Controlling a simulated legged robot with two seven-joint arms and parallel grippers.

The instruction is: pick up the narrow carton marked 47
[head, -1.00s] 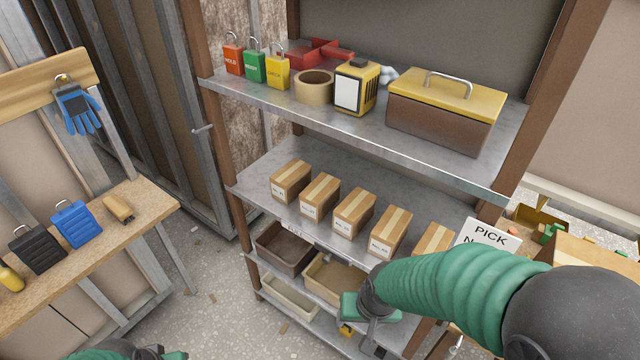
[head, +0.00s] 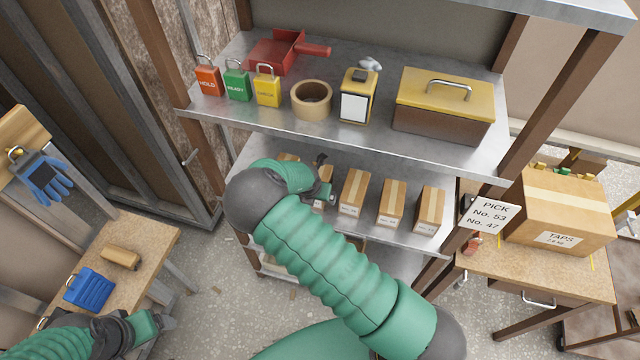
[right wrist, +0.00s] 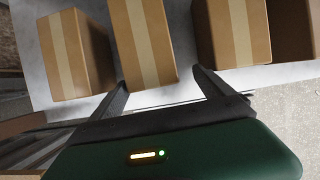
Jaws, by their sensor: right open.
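Several narrow brown cartons with pale tape stand in a row on the middle shelf (head: 240,172). Three show well in the head view: one in the middle (head: 353,190), one right of it (head: 392,203) and one at the right end (head: 430,210). The left ones are mostly hidden by my right arm. Their labels are too small to read, so I cannot tell which is 47. My right gripper (head: 324,180) is open and empty at the row's left part. In the right wrist view one carton (right wrist: 143,40) lies ahead between the fingers (right wrist: 162,88). My left gripper (head: 160,322) is low at the left.
The upper shelf holds padlocks (head: 237,85), a tape roll (head: 311,99) and a toolbox (head: 445,105). A large TAPS box (head: 562,212) is on the right bench. Neighbouring cartons stand close on both sides.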

